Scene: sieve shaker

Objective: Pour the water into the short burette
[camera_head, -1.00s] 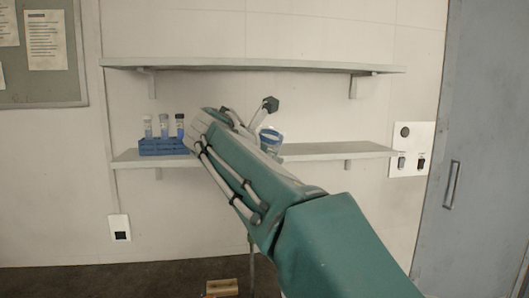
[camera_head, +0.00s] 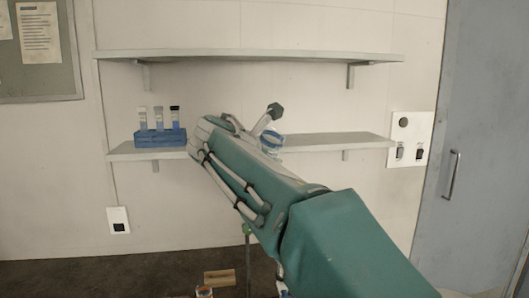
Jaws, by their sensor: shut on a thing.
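My gripper (camera_head: 268,128) shows only in part behind my green and grey forearm, at the centre of the head view. It is shut on a small clear container with blue on it (camera_head: 273,143); the forearm hides part of this container. The container shows in front of the lower shelf. No burette can be made out clearly. A thin upright rod (camera_head: 248,262) with a green piece near its top stands below my arm, partly hidden.
A blue rack (camera_head: 160,139) with three capped tubes stands on the left of the lower shelf (camera_head: 335,142). An upper shelf (camera_head: 245,56) runs above. A wooden block (camera_head: 219,278) and a small partly cut-off object (camera_head: 204,292) are at the bottom. A grey door (camera_head: 490,150) is at right.

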